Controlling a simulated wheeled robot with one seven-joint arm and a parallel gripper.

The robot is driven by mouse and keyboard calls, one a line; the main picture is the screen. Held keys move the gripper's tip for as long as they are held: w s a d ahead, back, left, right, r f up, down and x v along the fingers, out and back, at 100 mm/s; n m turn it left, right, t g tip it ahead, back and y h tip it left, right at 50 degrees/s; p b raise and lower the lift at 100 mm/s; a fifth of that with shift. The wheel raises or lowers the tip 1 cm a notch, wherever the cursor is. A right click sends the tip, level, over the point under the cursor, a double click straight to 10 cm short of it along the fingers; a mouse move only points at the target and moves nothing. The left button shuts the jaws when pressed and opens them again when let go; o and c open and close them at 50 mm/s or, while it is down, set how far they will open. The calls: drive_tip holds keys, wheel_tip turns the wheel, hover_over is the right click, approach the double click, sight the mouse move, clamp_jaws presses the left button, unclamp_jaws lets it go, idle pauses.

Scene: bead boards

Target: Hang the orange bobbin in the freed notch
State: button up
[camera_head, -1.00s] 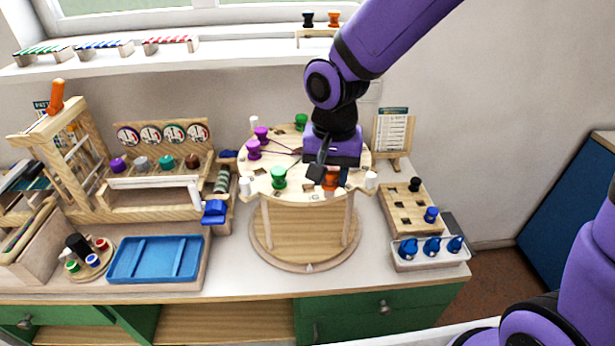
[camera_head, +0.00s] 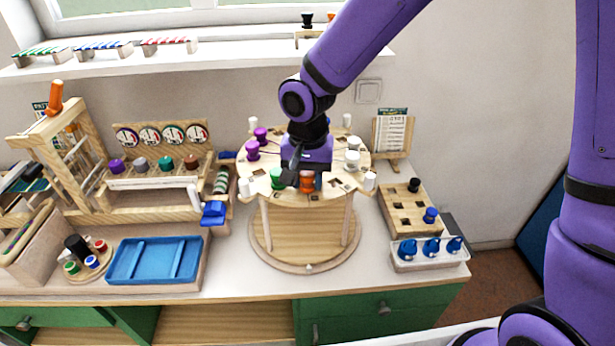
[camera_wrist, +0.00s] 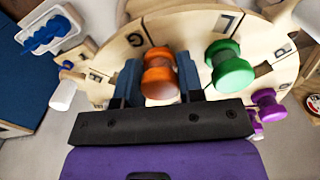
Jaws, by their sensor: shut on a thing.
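The orange bobbin (camera_wrist: 159,75) is between the two fingers of my gripper (camera_wrist: 160,82) in the wrist view, and the gripper is shut on it. In the head view the orange bobbin (camera_head: 307,182) shows just below my gripper (camera_head: 300,184), over the front part of the round wooden board (camera_head: 300,198). I cannot tell whether it touches the board. A green bobbin (camera_wrist: 228,68) sits close beside it, to the right in the wrist view. It also shows in the head view to the left (camera_head: 277,178). The notch under my gripper is hidden.
Purple bobbins (camera_head: 253,151) stand at the board's left side and white ones (camera_head: 352,158) at its right. White pegs (camera_head: 369,181) rise at the rim. A tray with blue pieces (camera_head: 430,258) stands at right, a blue tray (camera_head: 154,260) at left. The front counter is clear.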

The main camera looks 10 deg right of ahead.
sight(307, 173)
drive_tip(key=shift+f, duration=0.2)
drive_tip(key=o, duration=0.9)
drive_tip(key=shift+r, duration=0.1)
wheel_tip(307, 173, up, 12)
drive_tip(key=s+d+r+n+t, duration=0.1)
drive_tip(key=s+d+r, duration=0.25)
drive_tip(key=d, duration=0.35)
drive_tip(key=s+d+r+t, duration=0.2)
drive_tip(key=s+d+r, duration=0.1)
drive_tip(key=d+r, duration=0.3)
drive_tip(key=s+d, duration=0.4)
drive_tip(key=s+d+n+t, duration=0.1)
drive_tip(key=s+d, duration=0.2)
drive_tip(key=s, duration=0.1)
drive_tip(key=s+d+r+t, duration=0.1)
drive_tip(key=s+d, duration=0.3)
drive_tip(key=shift+d+r+n, duration=0.1)
drive_tip(key=shift+d+n, duration=0.2)
